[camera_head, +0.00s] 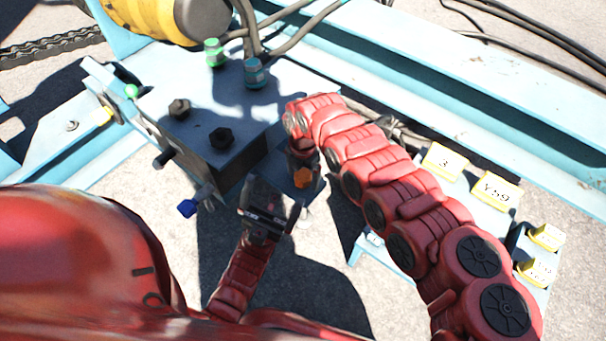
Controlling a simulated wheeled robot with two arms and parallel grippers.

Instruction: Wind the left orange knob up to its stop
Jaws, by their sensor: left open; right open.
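One orange knob (302,178) shows near the middle of the head view, beside the right side of the blue steel block (150,95). I cannot tell whether it is the left one; no second orange knob is visible. My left gripper (268,207), dark and open, is just left of and below the orange knob in the picture. I cannot tell whether they touch. My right arm arches in from the lower right and its wrist bends down above the knob. My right gripper (303,160) is open and mostly hidden under that wrist.
A blue knob (187,208) and a black knob (163,158) stick out of the block's near side. Black bolts and a green cap (214,52) stand on top. Yellow labels (443,161) sit at right. Cables (300,35) and a blue beam (440,70) run behind.

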